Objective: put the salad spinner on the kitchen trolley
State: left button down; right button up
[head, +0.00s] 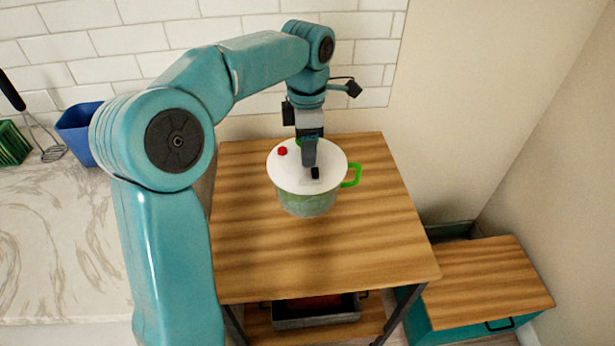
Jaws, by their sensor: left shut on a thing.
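The salad spinner (283,172) has a white lid, a red button, a green side handle and a pale green, see-through bowl. It is upright over the middle of the wooden top of the kitchen trolley (320,260). I cannot tell whether its base touches the top. My left gripper (311,172) comes down from above and is shut on the spinner at the middle of its lid. The fingers hide the part they hold. My right gripper is not in view.
A marble counter (50,240) lies to the left, with a blue container (78,130), a whisk (52,150) and a green basket (12,145). A tray (315,312) is on the trolley's lower shelf. A wood-topped teal chest (485,285) stands at right. The trolley top around the spinner is clear.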

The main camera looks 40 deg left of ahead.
pick_arm(q)
notch_tip(320, 180, down, 8)
jog(key=shift+w+r+b, duration=0.1)
jog(key=shift+r+b, duration=0.15)
jog(key=shift+b, duration=0.1)
jog(key=shift+f, duration=0.1)
jog(key=shift+c, duration=2.4)
grip_release()
